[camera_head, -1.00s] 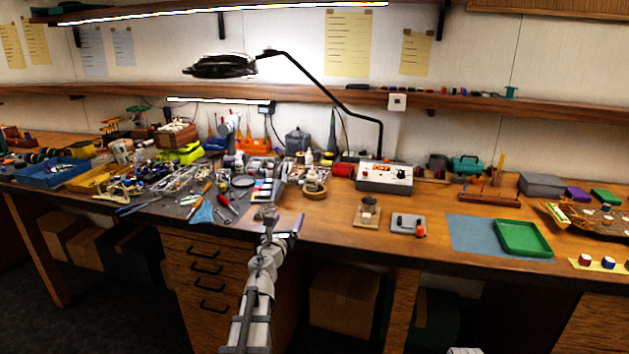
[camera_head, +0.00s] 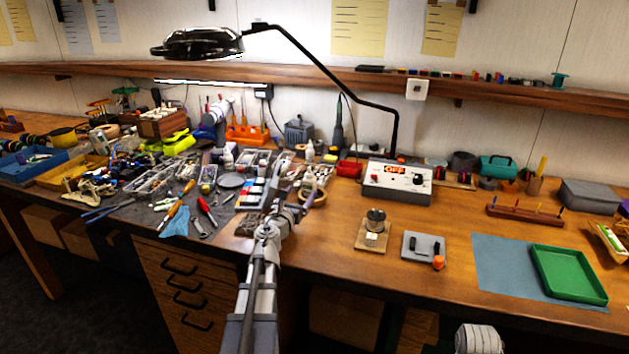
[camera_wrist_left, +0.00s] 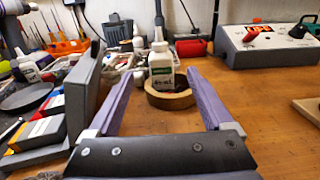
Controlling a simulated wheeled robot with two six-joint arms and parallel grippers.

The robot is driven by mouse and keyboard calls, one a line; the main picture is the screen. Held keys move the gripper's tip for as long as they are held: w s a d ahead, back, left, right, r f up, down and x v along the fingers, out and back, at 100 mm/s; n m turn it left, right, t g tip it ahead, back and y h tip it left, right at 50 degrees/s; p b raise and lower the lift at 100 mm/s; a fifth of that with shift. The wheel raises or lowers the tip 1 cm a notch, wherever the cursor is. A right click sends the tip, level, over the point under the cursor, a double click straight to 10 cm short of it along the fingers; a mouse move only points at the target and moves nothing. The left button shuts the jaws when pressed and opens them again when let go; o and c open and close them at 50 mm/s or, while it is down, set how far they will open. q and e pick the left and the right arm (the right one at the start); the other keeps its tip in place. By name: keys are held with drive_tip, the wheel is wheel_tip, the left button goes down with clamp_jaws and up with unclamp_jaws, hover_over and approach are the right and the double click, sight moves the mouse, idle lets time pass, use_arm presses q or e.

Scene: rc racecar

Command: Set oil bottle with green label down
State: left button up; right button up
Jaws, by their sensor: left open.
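The oil bottle with the green label (camera_wrist_left: 161,70) is white and upright in the left wrist view, ahead of the gap between my fingers. It stands at a tan tape roll (camera_wrist_left: 170,97); I cannot tell whether its base is inside the ring or just behind it. In the head view the bottle is small and partly hidden among clutter. My right gripper is out of view.
Behind are a red box (camera_wrist_left: 190,48) and a grey power unit (camera_head: 397,181) reading OFF. Tools crowd the left bench. Bare wood lies right of the tape roll.

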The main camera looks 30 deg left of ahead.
sight(307, 182)
use_arm(q)
drive_tip(key=shift+r+x, duration=0.15)
drive_tip(key=shift+x, duration=2)
drive_tip(key=shift+r+x, duration=0.15)
drive_tip(key=shift+x, duration=2)
drive_tip(key=shift+s, duration=0.1)
clamp_jaws()
